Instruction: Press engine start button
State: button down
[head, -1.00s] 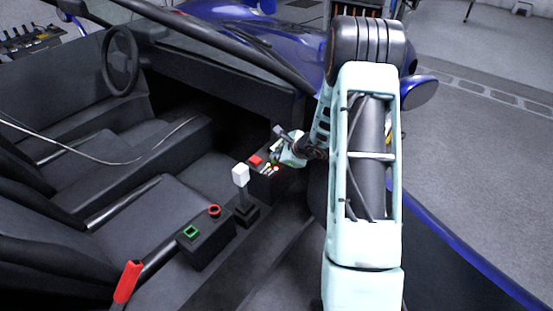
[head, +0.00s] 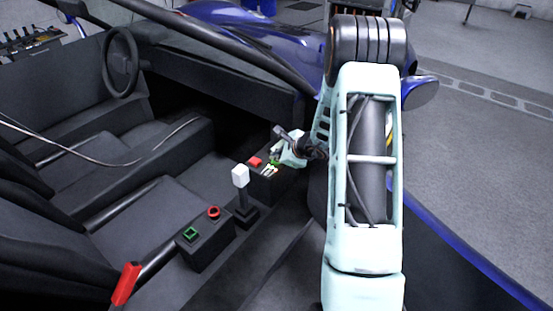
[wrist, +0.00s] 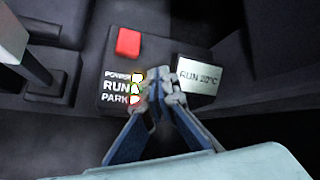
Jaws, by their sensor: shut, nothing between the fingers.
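A dark panel (wrist: 115,75) in the car carries a red square button (wrist: 128,42), a small display (wrist: 200,75) reading "RUN 22°C", and labels that read like POWER, RUN and PARK (wrist: 115,88) with small lights beside them. In the head view the red button (head: 255,161) sits on a box ahead of the shifter. No button is legibly marked engine start. My gripper (wrist: 160,85) is shut and empty, its fingertips over the panel, right beside the lights and below the red button in the wrist view. I cannot tell whether they touch the panel. My gripper (head: 274,158) partly hides the panel in the head view.
A white-knobbed shifter (head: 240,178) stands behind the panel. Another box holds a green square button (head: 190,233) and a red round button (head: 214,211). A red-handled lever (head: 127,283), seats and a steering wheel (head: 120,62) are to the left.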

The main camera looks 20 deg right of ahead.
aim_at(276, 165)
jog(key=shift+r, duration=0.1)
notch_tip(276, 165, up, 6)
jog(key=p, duration=0.4)
dwell(0.7)
